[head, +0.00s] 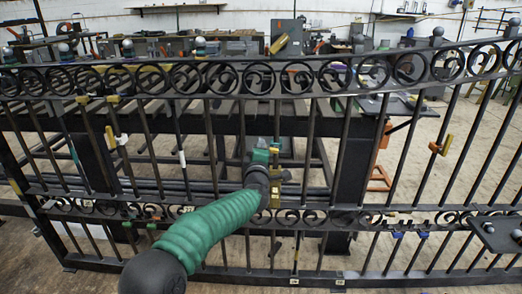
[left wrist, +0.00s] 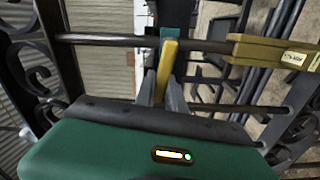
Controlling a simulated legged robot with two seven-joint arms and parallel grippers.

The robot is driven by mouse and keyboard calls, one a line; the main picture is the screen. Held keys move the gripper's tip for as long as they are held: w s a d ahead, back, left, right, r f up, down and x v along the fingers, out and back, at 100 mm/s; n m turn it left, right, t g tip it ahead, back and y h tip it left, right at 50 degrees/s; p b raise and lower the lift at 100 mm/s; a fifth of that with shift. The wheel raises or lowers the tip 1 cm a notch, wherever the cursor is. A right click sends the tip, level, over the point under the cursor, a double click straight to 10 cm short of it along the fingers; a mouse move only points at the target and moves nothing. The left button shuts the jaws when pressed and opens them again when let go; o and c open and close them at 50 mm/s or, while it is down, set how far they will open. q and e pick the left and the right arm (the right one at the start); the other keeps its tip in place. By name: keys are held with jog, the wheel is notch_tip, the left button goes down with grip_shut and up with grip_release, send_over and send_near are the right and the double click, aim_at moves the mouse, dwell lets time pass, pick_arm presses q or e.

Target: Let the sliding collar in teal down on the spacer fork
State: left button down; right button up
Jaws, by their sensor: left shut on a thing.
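The teal sliding collar (left wrist: 173,40) shows in the left wrist view around a dark bar, with an upright yellow tab (left wrist: 167,66) in front of it. My left gripper (left wrist: 162,92) is shut on this tab, one finger on each side. The brass-yellow spacer fork (left wrist: 268,51), with a pale label, sits on the same bar to the right. Bare bar shows between it and the collar. My wrist partly hides the collar there. My right gripper is not in view.
The black scroll gate (head: 345,122) spans the head view, with scroll bands above and below. Other bars carry yellow pieces (head: 446,145) and blue pieces (head: 397,235). Work tables and an orange stand (head: 381,178) are behind it. Open floor shows at the right.

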pick_arm(q)
jog(key=shift+a, duration=0.1)
jog(key=c, duration=1.4)
grip_release()
jog(key=shift+s, duration=0.1)
jog(key=s+p, duration=0.3)
jog(key=s, duration=1.3)
jog(key=shift+s, duration=0.3)
jog(key=shift+f, duration=0.2)
